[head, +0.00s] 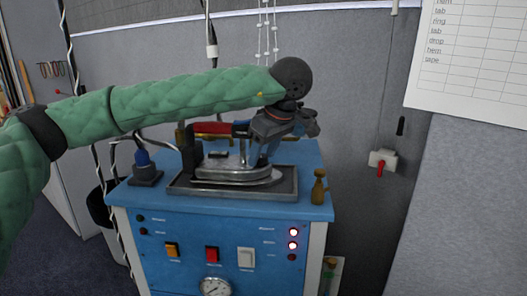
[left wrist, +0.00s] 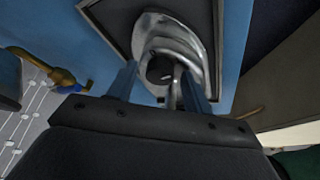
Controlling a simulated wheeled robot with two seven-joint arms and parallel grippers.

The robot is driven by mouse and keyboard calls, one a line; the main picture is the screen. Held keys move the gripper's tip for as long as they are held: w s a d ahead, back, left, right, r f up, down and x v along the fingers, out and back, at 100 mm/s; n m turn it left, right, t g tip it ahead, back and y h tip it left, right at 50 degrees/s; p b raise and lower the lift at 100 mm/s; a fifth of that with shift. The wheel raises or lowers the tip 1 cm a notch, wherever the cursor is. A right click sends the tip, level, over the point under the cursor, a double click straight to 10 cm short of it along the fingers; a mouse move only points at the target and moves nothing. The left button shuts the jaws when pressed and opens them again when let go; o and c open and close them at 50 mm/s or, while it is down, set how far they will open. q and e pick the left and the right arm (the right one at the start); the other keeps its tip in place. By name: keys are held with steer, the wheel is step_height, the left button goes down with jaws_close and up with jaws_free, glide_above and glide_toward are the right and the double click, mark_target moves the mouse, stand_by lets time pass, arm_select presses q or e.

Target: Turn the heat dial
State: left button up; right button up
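A silver iron (head: 235,172) with a red-and-black handle rests on a dark-rimmed tray (head: 285,190) on top of a blue cabinet. In the left wrist view the iron's metal body (left wrist: 183,30) lies ahead of the fingers, and a round black dial (left wrist: 158,67) with a light mark shows on it. My left gripper (head: 262,153) is over the iron's right part. In the left wrist view its two blue fingers (left wrist: 160,80) stand apart, with the dial showing between them. I cannot tell whether they touch the iron. My right gripper is not in view.
The blue cabinet (head: 185,222) has lamps, coloured switches and a gauge (head: 215,287) on its front. A brass bottle (head: 319,187) stands at its right front corner. A dark blue item (head: 144,167) stands at the left. A grey wall is behind.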

arm_select(q)
steer(key=shift+r, duration=0.2)
steer(key=shift+s+d+r, duration=0.1)
steer(key=shift+r, duration=0.2)
steer(key=v, duration=0.6)
steer(key=shift+r+b, duration=0.35)
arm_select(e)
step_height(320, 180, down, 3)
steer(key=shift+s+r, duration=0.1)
arm_select(q)
steer(key=shift+s+d, duration=0.15)
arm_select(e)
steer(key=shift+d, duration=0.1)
